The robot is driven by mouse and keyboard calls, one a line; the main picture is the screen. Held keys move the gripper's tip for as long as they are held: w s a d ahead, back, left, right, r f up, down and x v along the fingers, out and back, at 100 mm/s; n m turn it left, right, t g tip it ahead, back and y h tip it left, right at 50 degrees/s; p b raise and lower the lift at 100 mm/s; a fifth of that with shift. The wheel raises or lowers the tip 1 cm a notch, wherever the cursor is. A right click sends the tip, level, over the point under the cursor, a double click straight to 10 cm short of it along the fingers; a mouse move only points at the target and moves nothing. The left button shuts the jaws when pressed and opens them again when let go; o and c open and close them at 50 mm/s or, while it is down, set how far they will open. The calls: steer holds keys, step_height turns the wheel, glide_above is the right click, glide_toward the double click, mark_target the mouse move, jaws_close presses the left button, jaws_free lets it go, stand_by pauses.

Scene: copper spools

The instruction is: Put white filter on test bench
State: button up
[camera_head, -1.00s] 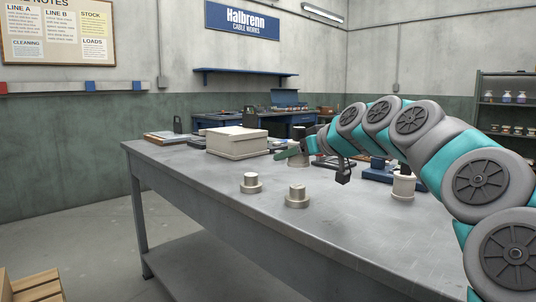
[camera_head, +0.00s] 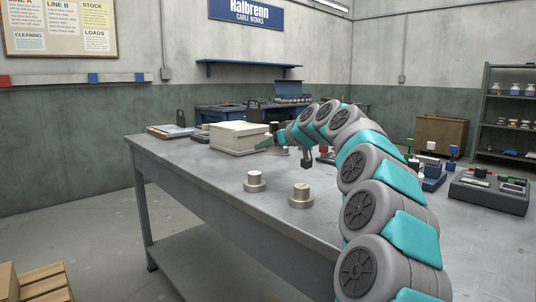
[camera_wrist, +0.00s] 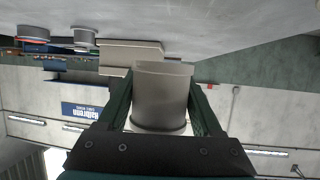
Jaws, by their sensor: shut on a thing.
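A pale grey-white cylinder with a flared rim, which looks like the white filter (camera_wrist: 160,95), is held between the two fingers of my gripper (camera_wrist: 162,100) in the wrist view. My gripper (camera_head: 265,145) is shut on it and sits over the far part of the grey table, beside the beige box.
A beige box (camera_head: 236,138) lies close to my gripper. Two short metal cylinders (camera_head: 255,182) (camera_head: 300,196) stand on the near table. A dark grey device (camera_head: 488,197) and a blue fixture (camera_head: 432,177) are at right. Shelving (camera_head: 508,115) stands at the back right.

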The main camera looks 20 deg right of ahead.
mark_target(268, 170)
steer(key=shift+w+a, duration=0.1)
steer(key=shift+w, duration=0.55)
steer(key=shift+f, duration=1.75)
steer(key=shift+f, duration=0.4)
steer(key=shift+f+b, duration=0.25)
steer(key=shift+b, duration=0.3)
steer(key=o, duration=1.5)
steer(key=shift+c, duration=0.2)
steer(key=shift+r, duration=0.1)
